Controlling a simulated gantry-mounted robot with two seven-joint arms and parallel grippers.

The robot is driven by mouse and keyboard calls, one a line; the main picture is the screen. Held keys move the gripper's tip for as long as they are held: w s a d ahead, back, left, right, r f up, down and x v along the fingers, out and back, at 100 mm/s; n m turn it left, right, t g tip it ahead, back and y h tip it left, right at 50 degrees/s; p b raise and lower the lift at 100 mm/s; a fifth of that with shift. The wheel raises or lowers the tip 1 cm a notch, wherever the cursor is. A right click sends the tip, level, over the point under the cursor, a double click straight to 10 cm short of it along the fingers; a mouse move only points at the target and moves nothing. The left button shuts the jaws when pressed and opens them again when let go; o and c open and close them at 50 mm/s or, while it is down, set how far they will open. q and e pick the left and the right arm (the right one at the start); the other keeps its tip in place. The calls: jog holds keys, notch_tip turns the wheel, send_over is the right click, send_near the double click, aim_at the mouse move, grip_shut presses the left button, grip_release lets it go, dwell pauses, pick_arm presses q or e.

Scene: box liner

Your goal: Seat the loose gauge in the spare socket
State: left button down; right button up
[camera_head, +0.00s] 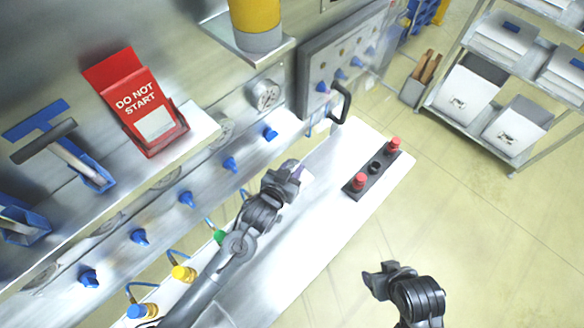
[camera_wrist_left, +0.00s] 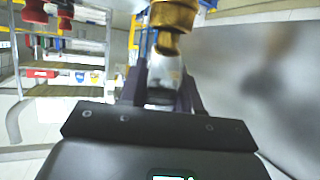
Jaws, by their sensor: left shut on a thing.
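My left gripper (camera_head: 294,168) reaches over the white bench in the head view. In the left wrist view its dark fingers (camera_wrist_left: 162,92) are shut on a silver piece (camera_wrist_left: 164,78), with a brass fitting (camera_wrist_left: 173,18) directly beyond it. No dial face shows there, so I cannot tell for sure that this is the loose gauge. In the head view the held piece is mostly hidden by the gripper. A round gauge (camera_head: 266,94) sits on the metal panel. I cannot pick out the spare socket. My right gripper (camera_head: 376,276) hangs low, apart from the bench; its jaw opening is unclear.
A dark block (camera_head: 373,170) with two red knobs stands on the white bench (camera_head: 322,220). Several blue knobs (camera_head: 230,164) line the panel. A red "DO NOT START" sign (camera_head: 135,102) and a black handle (camera_head: 343,104) stick out.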

pick_arm(q)
jog(key=shift+s+a+f, duration=0.1)
jog(key=shift+a+f, duration=0.05)
jog(key=shift+f, duration=0.45)
jog(key=c, duration=0.8)
grip_release()
jog(key=shift+o, duration=0.4)
jog(key=shift+r, duration=0.2)
jog(key=v, duration=1)
jog(key=shift+s+r, duration=0.25)
jog(key=shift+s, duration=0.05)
jog(key=shift+a, duration=0.1)
